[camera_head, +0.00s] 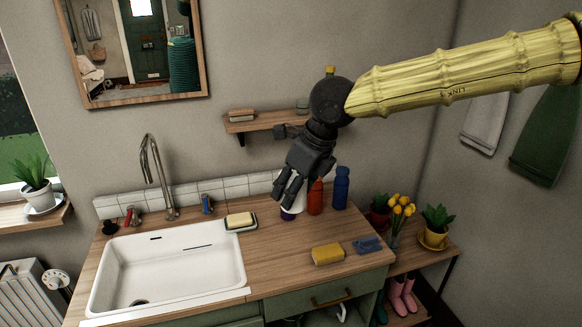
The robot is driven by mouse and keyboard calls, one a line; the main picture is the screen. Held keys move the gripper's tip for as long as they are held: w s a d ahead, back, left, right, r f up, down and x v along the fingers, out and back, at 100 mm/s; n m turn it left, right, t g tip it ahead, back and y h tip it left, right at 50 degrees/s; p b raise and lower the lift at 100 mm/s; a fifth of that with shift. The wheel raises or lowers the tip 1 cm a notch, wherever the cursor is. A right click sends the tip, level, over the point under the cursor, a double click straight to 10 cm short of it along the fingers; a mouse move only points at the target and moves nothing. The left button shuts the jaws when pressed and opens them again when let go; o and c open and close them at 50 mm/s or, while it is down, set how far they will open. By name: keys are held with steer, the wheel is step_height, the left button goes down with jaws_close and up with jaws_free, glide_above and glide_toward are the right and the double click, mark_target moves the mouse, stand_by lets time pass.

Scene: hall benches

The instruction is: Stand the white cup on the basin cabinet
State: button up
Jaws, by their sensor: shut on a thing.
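The white cup (299,205) is mostly hidden behind my gripper's dark fingers; a dark blue patch shows at its lower end. My gripper (284,200) points down and is shut on the white cup. The basin cabinet (281,257) has a wooden top, a white sink at its left and a green front. The cup is over the back of the wooden top, between the soap dish and the red bottle. I cannot tell whether its base touches the top.
A red bottle (315,197) and a blue bottle (341,188) stand close to the right of the cup. A soap dish (241,224) is to its left. A yellow sponge (328,254) and a blue brush-like item (367,245) lie in front. A wall shelf (262,124) is behind my gripper.

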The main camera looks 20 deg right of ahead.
steer(key=s+f+n+g+h, duration=0.1)
steer(key=f+n+g, duration=0.3)
steer(key=f+n, duration=1)
steer(key=s+d+f+n+g+h, duration=0.1)
steer(key=f+n+g, duration=0.3)
steer(key=f+n, duration=1)
step_height(320, 180, down, 9)
steer(key=shift+s+d+f+h, duration=0.1)
steer(key=shift+s+d+h, duration=0.15)
steer(key=shift+s+h, duration=0.25)
steer(key=shift+s+a, duration=0.1)
steer(key=shift+s, duration=0.05)
